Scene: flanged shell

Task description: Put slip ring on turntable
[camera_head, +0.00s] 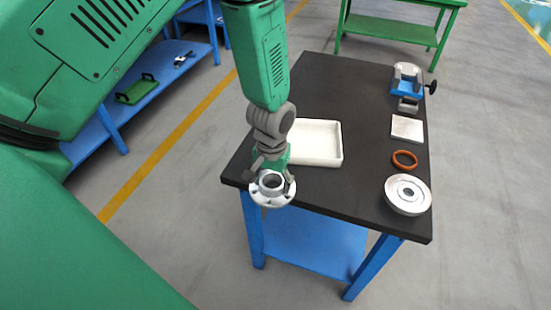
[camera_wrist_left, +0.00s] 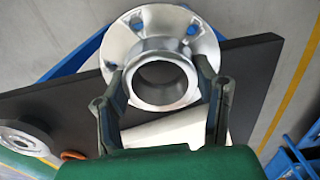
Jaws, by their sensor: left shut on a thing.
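The slip ring (camera_head: 272,188), a silver flanged metal ring with a raised collar and holes in its flange, is in my left gripper (camera_head: 272,178). The gripper is shut on the collar, and the flange hangs just past the table's near left edge. In the left wrist view the slip ring (camera_wrist_left: 160,55) sits between the fingers (camera_wrist_left: 163,88), bore facing the camera. The turntable (camera_head: 408,195), a round silver disc with a stepped centre, lies on the table's near right corner, apart from the gripper. It also shows at the left of the left wrist view (camera_wrist_left: 25,138). My right gripper is not in view.
The black table (camera_head: 345,95) carries a white tray (camera_head: 320,142) beside the gripper. Along its right side are an orange ring (camera_head: 404,160), a pale square plate (camera_head: 407,128) and a blue-and-silver vise (camera_head: 407,80). The table middle is clear.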

